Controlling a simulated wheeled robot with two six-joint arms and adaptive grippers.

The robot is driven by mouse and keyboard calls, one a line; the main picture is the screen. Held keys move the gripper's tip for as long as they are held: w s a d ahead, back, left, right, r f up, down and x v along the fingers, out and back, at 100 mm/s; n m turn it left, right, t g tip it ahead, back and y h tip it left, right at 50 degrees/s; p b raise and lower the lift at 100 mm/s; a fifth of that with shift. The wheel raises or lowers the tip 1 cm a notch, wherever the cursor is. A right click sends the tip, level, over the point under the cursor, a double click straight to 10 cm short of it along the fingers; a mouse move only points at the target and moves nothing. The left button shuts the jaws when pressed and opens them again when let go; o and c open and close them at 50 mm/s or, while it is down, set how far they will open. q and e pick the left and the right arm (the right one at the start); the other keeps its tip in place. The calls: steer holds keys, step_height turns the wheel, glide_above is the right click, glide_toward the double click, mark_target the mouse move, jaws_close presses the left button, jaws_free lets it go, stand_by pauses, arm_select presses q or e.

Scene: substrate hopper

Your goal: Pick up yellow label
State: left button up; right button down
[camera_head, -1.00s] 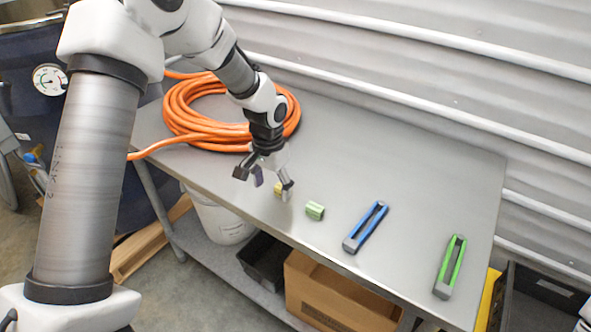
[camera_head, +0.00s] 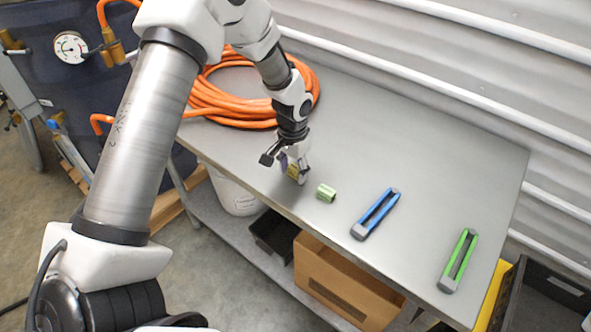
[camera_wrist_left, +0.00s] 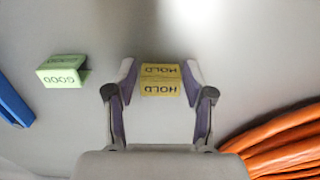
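The yellow label (camera_wrist_left: 160,80), with "HOLD" printed on its faces, sits between the two fingers of my left gripper (camera_wrist_left: 160,92) in the left wrist view. The fingers stand on either side of it, with a narrow gap visible, so the gripper is open around it. In the head view the label (camera_head: 292,170) shows partly behind the fingers of the left gripper (camera_head: 287,172), low over the table near its front edge. A green label (camera_head: 326,192) reading "GOOD" stands just to the right. My right gripper is out of view.
A blue clip-like tool (camera_head: 376,214) and a green one (camera_head: 458,261) lie farther right on the metal table (camera_head: 420,150). A coiled orange hose (camera_head: 240,112) lies behind the left arm. The table's back middle is clear.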

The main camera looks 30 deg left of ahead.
arm_select(q)
steer(key=shift+c, duration=0.9)
steer(key=shift+w+f, duration=0.1)
steer(key=shift+w, duration=0.05)
steer(key=shift+c, duration=0.3)
